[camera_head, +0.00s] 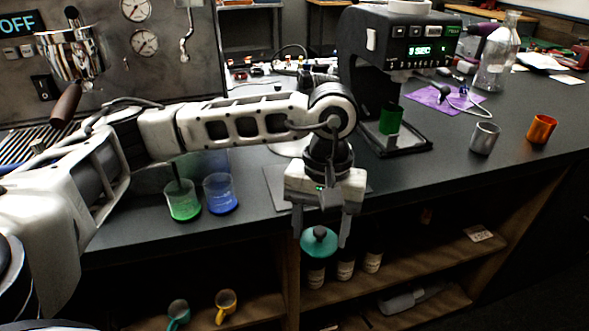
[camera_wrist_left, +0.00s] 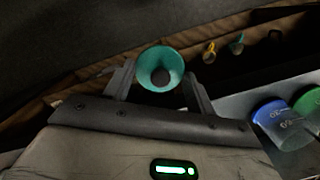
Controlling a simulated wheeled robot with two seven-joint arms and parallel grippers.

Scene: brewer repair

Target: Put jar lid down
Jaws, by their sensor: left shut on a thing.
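The jar lid (camera_head: 319,240) is a teal disc with a dark knob on top. My left gripper (camera_head: 321,236) points down in front of the counter edge, with its fingers on either side of the lid, and is shut on it. In the left wrist view the lid (camera_wrist_left: 160,70) shows as a teal ring with a dark centre between the two fingertips of my left gripper (camera_wrist_left: 160,82). The lid is in the air in front of the open shelf, below counter height. My right gripper is in neither view.
Dark bottles (camera_head: 345,270) stand on the shelf behind the lid. Green (camera_head: 183,201) and blue (camera_head: 221,194) beakers stand near the counter's front edge, left of my gripper. A grinder (camera_head: 385,45), a silver cup (camera_head: 484,138) and an orange cup (camera_head: 541,129) stand right. Counter front right is clear.

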